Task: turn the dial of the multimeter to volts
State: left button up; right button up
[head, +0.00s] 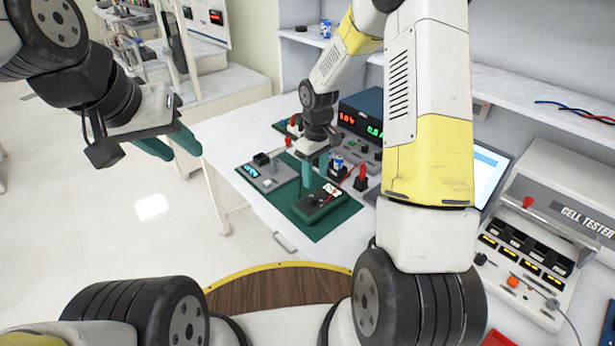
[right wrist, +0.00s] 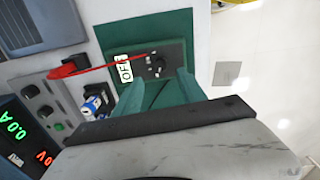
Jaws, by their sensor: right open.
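The multimeter (head: 318,207) is a dark box on a green mat (head: 344,217) at the table's near left part. In the right wrist view, its round black dial (right wrist: 157,65) faces the camera, beside a lit display (right wrist: 125,71) reading OFF. My right gripper (head: 315,176) points down over the multimeter, open, with green fingers. In the right wrist view, its fingertips (right wrist: 161,80) stand either side of the dial's near edge; I cannot tell whether they touch it. My left gripper (head: 182,156) is open and empty, away to the left of the table.
A grey device with a blue display (head: 268,176) lies left of the multimeter. A power supply (head: 360,118) with red and green digits stands behind. A cell tester (head: 540,240) stands right.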

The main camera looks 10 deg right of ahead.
aim_at(314, 198)
notch_tip(314, 198, down, 8)
jog(key=shift+a+f, duration=0.1)
jog(key=shift+f, duration=0.1)
dwell(0.3)
grip_shut()
